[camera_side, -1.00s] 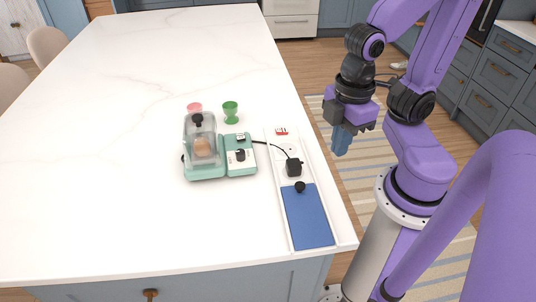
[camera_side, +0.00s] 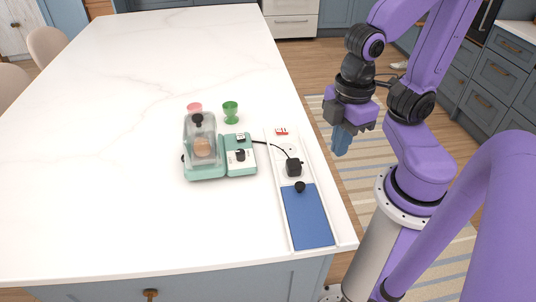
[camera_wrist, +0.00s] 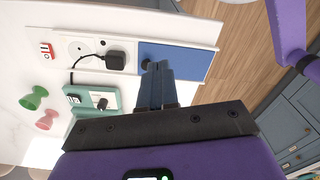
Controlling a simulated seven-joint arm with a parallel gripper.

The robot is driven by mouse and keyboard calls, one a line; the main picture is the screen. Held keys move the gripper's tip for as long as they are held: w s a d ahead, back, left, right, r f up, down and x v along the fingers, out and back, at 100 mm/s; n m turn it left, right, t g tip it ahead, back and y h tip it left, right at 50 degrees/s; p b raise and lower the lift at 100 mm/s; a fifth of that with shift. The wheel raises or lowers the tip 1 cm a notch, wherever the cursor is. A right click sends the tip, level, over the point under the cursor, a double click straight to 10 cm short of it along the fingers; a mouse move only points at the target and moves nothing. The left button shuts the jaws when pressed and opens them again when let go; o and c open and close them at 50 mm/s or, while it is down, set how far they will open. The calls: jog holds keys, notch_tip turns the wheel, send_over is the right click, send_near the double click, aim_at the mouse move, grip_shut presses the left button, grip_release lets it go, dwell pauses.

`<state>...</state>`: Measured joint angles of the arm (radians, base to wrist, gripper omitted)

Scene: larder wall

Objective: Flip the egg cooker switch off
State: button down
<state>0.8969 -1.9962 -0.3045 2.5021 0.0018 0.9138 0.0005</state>
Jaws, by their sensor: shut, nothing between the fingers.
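The egg cooker (camera_side: 203,150) is teal with a clear lid and a black knob on top, and a brown egg shows inside. Its control panel (camera_side: 241,160) on the right side carries a dark switch or knob (camera_side: 240,155); its setting is too small to tell. In the wrist view the panel (camera_wrist: 93,108) and its dark knob (camera_wrist: 101,103) lie left of my fingers, and most of the cooker is hidden. My gripper (camera_side: 340,141) is shut and empty, off to the right of the counter edge, well apart from the cooker. It also shows in the wrist view (camera_wrist: 157,68).
A black plug (camera_side: 293,167) with a cable sits in a white strip (camera_side: 269,161) right of the cooker. A blue sliding panel (camera_side: 308,220) with a black knob lies in front. Green (camera_side: 230,111) and pink (camera_side: 194,107) egg cups stand behind. The left counter is clear.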

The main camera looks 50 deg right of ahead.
jog(key=t+y, duration=0.4)
jog(key=t, duration=0.3)
send_over(244, 135)
jog(key=w, duration=0.1)
jog(key=shift+w+d+f+n+y, duration=0.1)
jog(key=shift+d+f+n+y, duration=0.2)
jog(key=shift+d+n, duration=0.25)
jog(key=shift+s+a+f, duration=0.15)
jog(key=shift+f, duration=1.3)
jog(key=shift+s+a+f, duration=0.1)
jog(key=shift+s+f, duration=0.1)
jog(key=shift+f, duration=1.2)
jog(key=shift+s+a+f, duration=0.15)
jog(key=shift+f, duration=1.3)
jog(key=shift+f, duration=0.2)
jog(key=shift+f, duration=0.2)
